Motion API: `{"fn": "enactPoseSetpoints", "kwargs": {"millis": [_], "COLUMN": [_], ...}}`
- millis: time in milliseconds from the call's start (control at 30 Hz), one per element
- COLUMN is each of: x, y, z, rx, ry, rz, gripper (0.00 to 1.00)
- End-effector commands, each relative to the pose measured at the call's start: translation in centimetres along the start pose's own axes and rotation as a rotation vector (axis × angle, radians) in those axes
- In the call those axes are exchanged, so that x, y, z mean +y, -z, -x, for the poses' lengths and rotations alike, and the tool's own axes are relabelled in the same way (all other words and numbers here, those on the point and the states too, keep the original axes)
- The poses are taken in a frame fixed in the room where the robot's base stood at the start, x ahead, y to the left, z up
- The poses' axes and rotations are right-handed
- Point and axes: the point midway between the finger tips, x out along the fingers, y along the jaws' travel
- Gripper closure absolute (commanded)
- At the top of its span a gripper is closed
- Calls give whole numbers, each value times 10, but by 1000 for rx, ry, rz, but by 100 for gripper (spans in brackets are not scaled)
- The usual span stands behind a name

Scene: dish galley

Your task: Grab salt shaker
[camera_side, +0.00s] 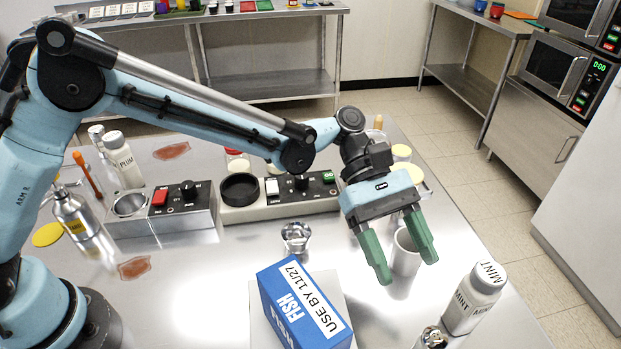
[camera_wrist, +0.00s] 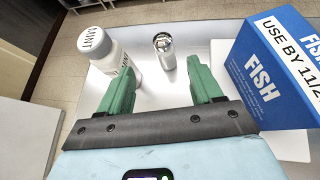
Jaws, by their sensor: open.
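My gripper (camera_side: 406,270) is open and empty, its green fingers pointing down above the steel table. A small metal shaker (camera_side: 431,338) stands near the front edge, partly cut off by the picture's bottom. In the wrist view the shaker (camera_wrist: 164,48) stands upright, beyond and between my fingertips (camera_wrist: 161,82), with nothing touching it. A second small metal piece (camera_side: 295,237) stands left of my gripper. No label is readable on either, so I cannot tell for sure which is the salt shaker.
A white MINT bottle (camera_side: 474,298) stands close beside the front shaker, and it also shows in the wrist view (camera_wrist: 106,52). A blue FISH box (camera_side: 304,305) lies to the left on a white board. A white cup (camera_side: 405,255) stands behind my fingers.

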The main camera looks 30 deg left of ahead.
Motion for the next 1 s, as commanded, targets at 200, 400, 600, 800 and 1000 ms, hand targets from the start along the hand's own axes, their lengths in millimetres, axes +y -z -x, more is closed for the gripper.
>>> {"fn": "enactPoseSetpoints", "kwargs": {"millis": [200, 400, 600, 800, 1000], "x": [0, -1, -2, -2, -5], "y": [0, -1, -2, -2, -4], "z": [-18, -51, -76, -85, -110], "rx": [-37, -36, -35, -34, -34], "ry": [36, 36, 34, 32, 34], "rz": [38, 36, 36, 37, 35], "gripper": [35, 35, 35, 35, 35]}}
